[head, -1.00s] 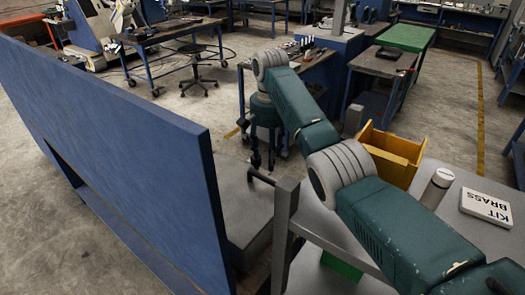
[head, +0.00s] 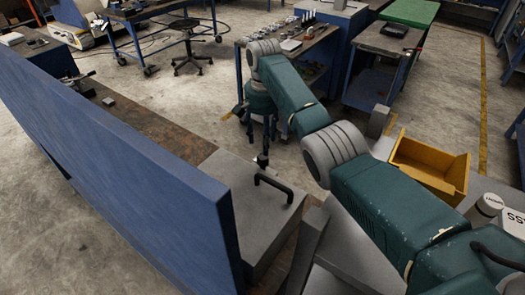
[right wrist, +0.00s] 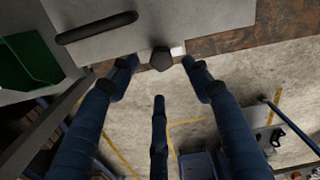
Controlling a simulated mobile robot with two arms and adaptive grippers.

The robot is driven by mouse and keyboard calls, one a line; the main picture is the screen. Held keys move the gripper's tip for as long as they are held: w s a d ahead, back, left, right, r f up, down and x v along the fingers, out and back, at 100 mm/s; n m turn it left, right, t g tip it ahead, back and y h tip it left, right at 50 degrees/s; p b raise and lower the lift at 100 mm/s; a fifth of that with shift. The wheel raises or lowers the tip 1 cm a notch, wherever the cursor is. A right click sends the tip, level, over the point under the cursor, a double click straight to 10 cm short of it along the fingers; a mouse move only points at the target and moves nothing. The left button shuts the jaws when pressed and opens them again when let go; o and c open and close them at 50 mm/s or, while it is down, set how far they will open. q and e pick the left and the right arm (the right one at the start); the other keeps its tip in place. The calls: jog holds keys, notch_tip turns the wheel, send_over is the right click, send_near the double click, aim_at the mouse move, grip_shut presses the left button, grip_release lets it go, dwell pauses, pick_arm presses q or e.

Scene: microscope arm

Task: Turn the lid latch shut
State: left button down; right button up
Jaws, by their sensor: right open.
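A grey box with a flat lid (head: 232,180) stands right of the blue panel, with a black bar handle (head: 274,186) on top. In the right wrist view the lid (right wrist: 185,18) and handle (right wrist: 96,27) show at the top. A dark knob-like latch (right wrist: 160,60) sits at the lid's edge beside a small pale plate. My right gripper (head: 263,150) is at the box's far edge. In the right wrist view its fingers (right wrist: 158,66) are spread open on both sides of the latch, with a third finger below. I cannot tell whether they touch it. My left gripper is not in view.
A tall blue panel (head: 130,165) closes off the left. A yellow bin (head: 428,165) and a white jar (head: 484,210) are at the right. A green bin (right wrist: 25,62) is at the left in the right wrist view. Open floor lies beyond the box.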

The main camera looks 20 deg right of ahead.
aim_at(263, 163)
notch_tip(263, 163, down, 5)
jog(key=shift+p, duration=0.55)
jog(key=shift+w+f, duration=0.1)
jog(key=shift+f, duration=1.05)
jog(key=shift+c, duration=1.3)
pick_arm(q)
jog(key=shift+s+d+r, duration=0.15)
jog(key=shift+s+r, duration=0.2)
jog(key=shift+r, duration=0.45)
pick_arm(e)
jog(key=shift+w, duration=0.1)
jog(key=c, duration=0.9)
